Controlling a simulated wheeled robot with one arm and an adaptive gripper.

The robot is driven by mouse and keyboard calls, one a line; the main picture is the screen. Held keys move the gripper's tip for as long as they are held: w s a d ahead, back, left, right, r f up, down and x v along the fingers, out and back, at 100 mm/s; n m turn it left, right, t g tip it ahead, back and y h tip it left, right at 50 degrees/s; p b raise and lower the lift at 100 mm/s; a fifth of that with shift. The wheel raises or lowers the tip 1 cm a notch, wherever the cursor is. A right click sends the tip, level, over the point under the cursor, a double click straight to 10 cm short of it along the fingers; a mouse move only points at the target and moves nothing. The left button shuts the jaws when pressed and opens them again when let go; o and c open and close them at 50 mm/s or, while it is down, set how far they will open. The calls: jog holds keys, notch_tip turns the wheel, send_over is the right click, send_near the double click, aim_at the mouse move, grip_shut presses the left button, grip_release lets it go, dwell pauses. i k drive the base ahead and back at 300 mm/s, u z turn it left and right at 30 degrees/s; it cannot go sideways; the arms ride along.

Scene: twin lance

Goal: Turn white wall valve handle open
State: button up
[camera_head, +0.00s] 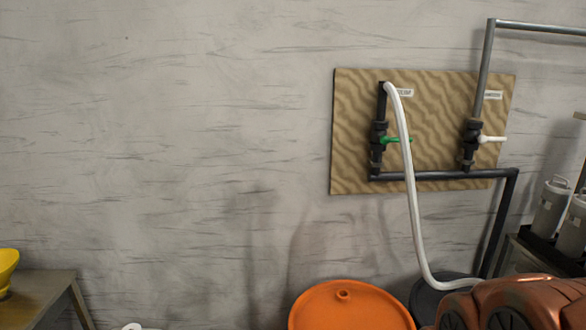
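The white valve handle (492,139) is on the right-hand valve on the wall board. It sticks out sideways to the right, across the line of its upright pipe. Its dark valve body (470,138) sits below a grey metal pipe (484,85). A similar valve to the left has a green handle (397,139), also sticking out to the right, with the white hose passing by it.
The wooden board (350,150) carries both valves, joined below by a dark pipe (440,176). A white hose (409,165) hangs from the left valve. An orange drum lid (350,308) stands below. Grey canisters (550,208) stand right. A table with a yellow bowl (7,268) is left.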

aim_at(482, 138)
jog(key=u, duration=2.65)
jog(key=k, duration=1.2)
jog(key=z, duration=1.45)
jog(key=i, duration=0.5)
jog(key=u, duration=0.05)
